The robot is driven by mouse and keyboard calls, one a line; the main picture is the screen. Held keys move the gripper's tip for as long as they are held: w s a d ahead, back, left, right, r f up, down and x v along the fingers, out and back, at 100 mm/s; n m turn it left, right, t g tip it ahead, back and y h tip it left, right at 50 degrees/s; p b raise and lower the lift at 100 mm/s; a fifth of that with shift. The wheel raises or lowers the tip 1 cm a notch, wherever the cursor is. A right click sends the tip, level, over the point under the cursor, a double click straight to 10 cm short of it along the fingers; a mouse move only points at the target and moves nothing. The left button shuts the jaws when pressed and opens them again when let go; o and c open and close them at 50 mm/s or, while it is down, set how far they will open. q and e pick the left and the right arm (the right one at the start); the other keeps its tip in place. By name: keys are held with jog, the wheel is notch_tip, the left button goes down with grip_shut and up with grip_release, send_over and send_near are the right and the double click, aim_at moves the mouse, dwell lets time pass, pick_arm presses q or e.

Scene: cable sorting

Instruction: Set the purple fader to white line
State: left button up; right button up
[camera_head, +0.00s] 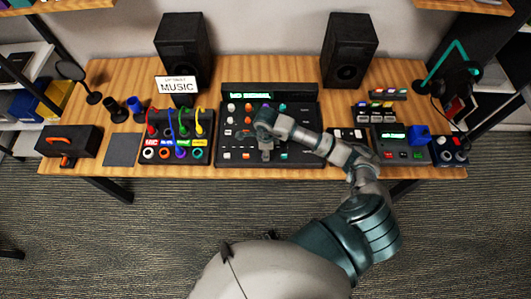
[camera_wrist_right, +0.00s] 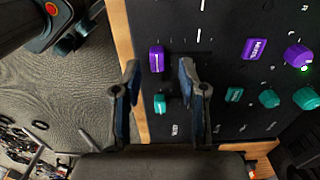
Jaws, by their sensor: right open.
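The purple fader (camera_wrist_right: 157,58) sits on the black mixer panel (camera_wrist_right: 218,22), near the panel's edge in the right wrist view. My right gripper (camera_wrist_right: 159,72) is open, with its two fingers on either side of the purple fader and apart from it. White marks (camera_wrist_right: 199,36) run across the panel beside the fader; I cannot tell for sure which is the target line. In the head view my right gripper (camera_head: 266,148) is over the front of the mixer (camera_head: 310,127) and hides the purple fader. My left gripper is not in view.
A teal fader (camera_wrist_right: 160,103) lies close to the purple one. A purple button (camera_wrist_right: 254,48), a purple knob (camera_wrist_right: 297,56) and teal knobs stand farther in. A cable patch box (camera_head: 176,137) is left of the mixer, and a small device (camera_head: 400,144) is right.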

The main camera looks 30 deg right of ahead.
jog(key=shift+f, duration=0.85)
jog(key=shift+a+f, duration=0.1)
jog(key=shift+a, duration=0.2)
jog(key=shift+c, duration=0.3)
grip_shut()
jog(key=shift+d, duration=0.1)
